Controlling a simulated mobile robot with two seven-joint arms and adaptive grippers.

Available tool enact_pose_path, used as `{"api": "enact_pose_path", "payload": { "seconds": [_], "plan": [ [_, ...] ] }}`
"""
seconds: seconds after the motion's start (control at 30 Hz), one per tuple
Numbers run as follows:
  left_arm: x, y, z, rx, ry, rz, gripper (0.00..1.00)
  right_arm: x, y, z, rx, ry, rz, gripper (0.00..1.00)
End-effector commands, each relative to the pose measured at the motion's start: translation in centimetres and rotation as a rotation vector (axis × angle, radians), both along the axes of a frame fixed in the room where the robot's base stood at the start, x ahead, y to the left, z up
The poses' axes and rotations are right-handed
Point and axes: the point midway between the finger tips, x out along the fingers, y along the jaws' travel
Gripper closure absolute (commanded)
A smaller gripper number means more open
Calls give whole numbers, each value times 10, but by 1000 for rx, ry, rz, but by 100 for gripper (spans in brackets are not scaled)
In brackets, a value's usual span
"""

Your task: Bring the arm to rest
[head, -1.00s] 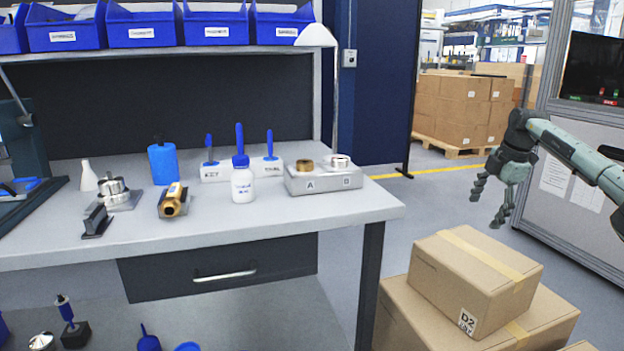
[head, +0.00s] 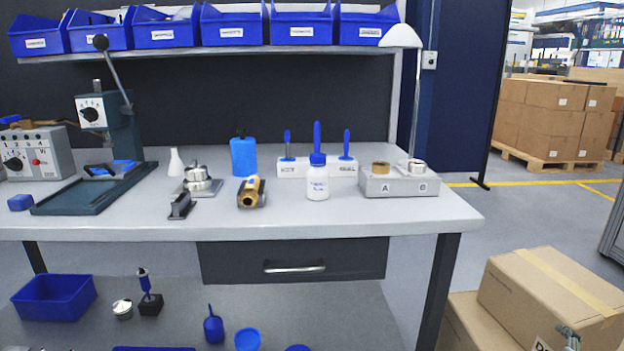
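Only a small grey-green piece of what looks like my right gripper (head: 569,337) shows at the bottom right edge, in front of the cardboard boxes. Its fingers are mostly cut off by the frame, so I cannot tell whether it is open or shut or holds anything. My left gripper and arm are not in view. The workbench (head: 330,215) stands ahead, with no arm over it.
The bench carries a white bottle (head: 317,184), a brass housing (head: 251,192), a blue cylinder (head: 243,157), a block marked A and B (head: 399,187) and a lever press (head: 122,145). Stacked cardboard boxes (head: 545,290) stand at right.

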Motion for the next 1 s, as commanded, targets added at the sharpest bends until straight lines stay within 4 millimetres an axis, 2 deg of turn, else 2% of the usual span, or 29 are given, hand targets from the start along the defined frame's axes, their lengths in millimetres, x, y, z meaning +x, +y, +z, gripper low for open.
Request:
{"api": "enact_pose_path", "payload": {
  "seconds": [0.03,0.1,0.33,0.43,0.67,0.77,0.87,1.0],
  "plan": [
    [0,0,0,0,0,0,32,-24,-4,-12,3,58,-42,23],
    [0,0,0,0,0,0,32,-52,-8,-25,5,133,-93,23],
    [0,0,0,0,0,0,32,-135,-14,-53,7,358,-208,23],
    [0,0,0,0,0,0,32,-165,-8,-66,28,439,-242,23],
    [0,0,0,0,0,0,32,-190,56,-121,230,447,-295,23],
    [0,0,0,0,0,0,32,-202,94,-144,331,455,-322,23],
    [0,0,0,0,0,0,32,-213,140,-167,449,464,-353,23],
    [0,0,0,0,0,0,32,-226,213,-191,623,475,-397,23]
  ]
}}
